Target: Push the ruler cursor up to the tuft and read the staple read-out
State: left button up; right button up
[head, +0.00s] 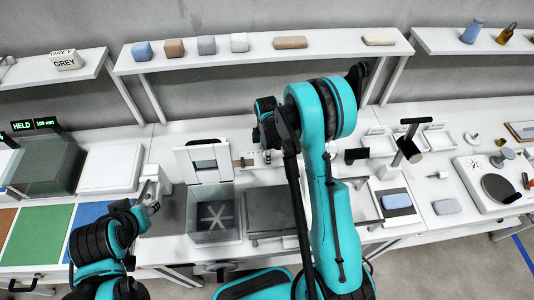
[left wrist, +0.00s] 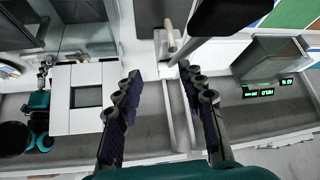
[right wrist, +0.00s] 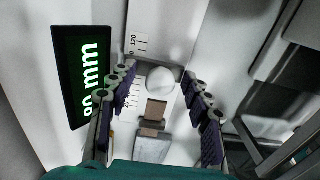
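In the right wrist view, a white ruler strip (right wrist: 143,45) with printed marks lies below my right gripper (right wrist: 158,98). A pale round lump (right wrist: 160,80), which looks like the tuft, sits on it. A brown block (right wrist: 154,112), perhaps the cursor, and a grey block (right wrist: 151,148) lie in line between the open fingers. I cannot tell whether they touch. In the head view the arm covers most of this spot. My left gripper (left wrist: 163,100) is open and empty.
A glass-walled bin (head: 214,218) with a white framed panel (head: 204,160) stands between my arms. A shelf (head: 265,55) with several coloured blocks runs behind. A tilted black-handled tool (head: 408,148) stands at right.

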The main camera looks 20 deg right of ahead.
notch_tip(320, 180, up, 12)
dwell(0.6)
